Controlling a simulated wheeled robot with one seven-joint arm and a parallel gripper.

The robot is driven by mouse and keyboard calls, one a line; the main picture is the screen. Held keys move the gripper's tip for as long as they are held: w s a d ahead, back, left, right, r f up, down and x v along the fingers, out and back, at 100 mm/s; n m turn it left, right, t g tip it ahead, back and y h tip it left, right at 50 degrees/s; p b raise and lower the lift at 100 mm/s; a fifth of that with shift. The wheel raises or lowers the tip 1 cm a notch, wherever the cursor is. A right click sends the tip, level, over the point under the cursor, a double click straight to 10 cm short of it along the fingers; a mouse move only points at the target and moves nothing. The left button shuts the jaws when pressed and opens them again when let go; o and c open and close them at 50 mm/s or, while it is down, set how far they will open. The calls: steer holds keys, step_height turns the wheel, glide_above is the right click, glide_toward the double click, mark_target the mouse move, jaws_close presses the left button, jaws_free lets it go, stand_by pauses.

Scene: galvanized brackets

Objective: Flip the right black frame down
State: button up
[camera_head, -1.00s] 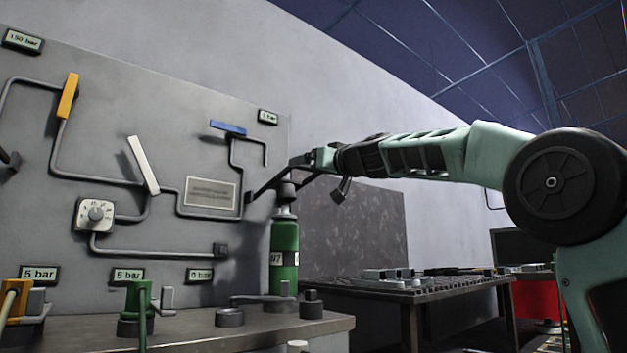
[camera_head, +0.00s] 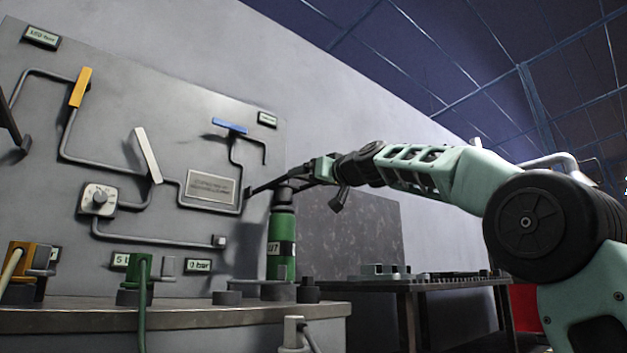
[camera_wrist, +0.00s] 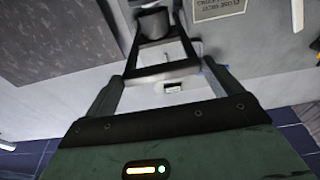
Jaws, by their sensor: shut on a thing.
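The right black frame (camera_head: 262,188) sticks out from the lower right of the grey panel in the head view, sloping gently up and outward. My gripper (camera_head: 314,174) is shut on its outer end. In the wrist view, the black frame (camera_wrist: 183,45) narrows away from me, and its outer crossbar lies between the two fingers of my gripper (camera_wrist: 160,82). The exact finger contact is hard to see. Another black frame (camera_head: 12,125) is cut off at the left edge of the head view.
A green cylinder (camera_head: 282,232) with a dark top stands just under the held frame. The panel (camera_head: 200,85) carries pipes, a blue handle (camera_head: 230,126), a white lever (camera_head: 147,155) and a yellow handle (camera_head: 80,88). A dark table (camera_head: 440,286) stands behind to the right.

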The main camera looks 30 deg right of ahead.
steer(key=shift+w+f, duration=0.25)
steer(key=shift+f, duration=0.35)
steer(key=o, duration=1.1)
steer(key=b+v, duration=0.5)
steer(key=v, duration=1.2)
steer(key=shift+s+r+b, duration=0.2)
steer(key=shift+s+b, duration=0.05)
steer(key=shift+b, duration=0.15)
steer(key=shift+d, duration=0.1)
